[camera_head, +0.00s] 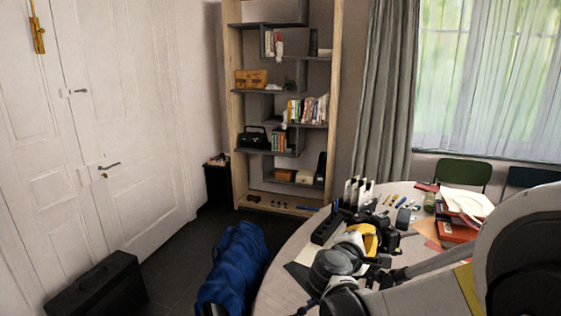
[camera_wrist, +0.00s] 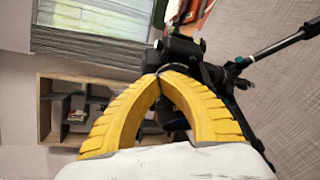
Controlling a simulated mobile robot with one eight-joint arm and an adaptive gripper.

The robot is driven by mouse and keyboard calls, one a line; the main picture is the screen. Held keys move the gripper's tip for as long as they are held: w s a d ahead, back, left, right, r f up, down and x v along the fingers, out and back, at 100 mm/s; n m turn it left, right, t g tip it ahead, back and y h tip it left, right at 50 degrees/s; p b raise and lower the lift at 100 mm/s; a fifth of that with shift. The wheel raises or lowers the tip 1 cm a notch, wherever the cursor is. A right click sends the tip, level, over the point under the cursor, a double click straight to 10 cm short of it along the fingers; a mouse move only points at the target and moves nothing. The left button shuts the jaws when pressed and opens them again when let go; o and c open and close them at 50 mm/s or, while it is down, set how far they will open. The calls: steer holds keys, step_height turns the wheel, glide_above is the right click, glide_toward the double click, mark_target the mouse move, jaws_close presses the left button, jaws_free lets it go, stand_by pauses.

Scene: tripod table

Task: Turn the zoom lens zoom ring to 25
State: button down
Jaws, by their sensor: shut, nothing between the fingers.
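A black camera-like assembly (camera_head: 388,240) stands on the round table, partly hidden by my gripper. In the wrist view the black assembly (camera_wrist: 181,48) lies just beyond my fingertips. I cannot clearly pick out the zoom ring or read its marks. My gripper (camera_wrist: 160,74), with ribbed yellow fingers, is shut with its tips together and nothing between them. It shows small and yellow in the head view (camera_head: 368,238). Its tips overlap the dark body in the picture; I cannot tell whether they touch it.
A black rod handle (camera_wrist: 277,46) sticks out to the right of the assembly. The round table (camera_head: 287,262) holds a black block (camera_head: 326,230), small tools, and papers (camera_head: 466,203) on the right. A blue bag (camera_head: 233,268) and black case (camera_head: 97,287) stand on the floor.

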steer(key=shift+s+d+f+b, duration=0.15)
steer(key=shift+s+f+b, duration=0.1)
steer(key=shift+f+b, duration=0.15)
steer(key=shift+s+d+f+b, duration=0.2)
steer(key=shift+s+f+b, duration=0.1)
steer(key=shift+f+b, duration=0.4)
steer(key=shift+s+d+f+b, duration=0.15)
steer(key=shift+s+f+b, duration=0.15)
steer(key=shift+f+b, duration=0.35)
stand_by(0.4)
steer(key=shift+s, duration=0.1)
steer(key=s+a, duration=0.1)
steer(key=a, duration=0.1)
steer(key=s+a, duration=0.2)
steer(key=a, duration=0.1)
steer(key=shift+s, duration=0.2)
stand_by(0.5)
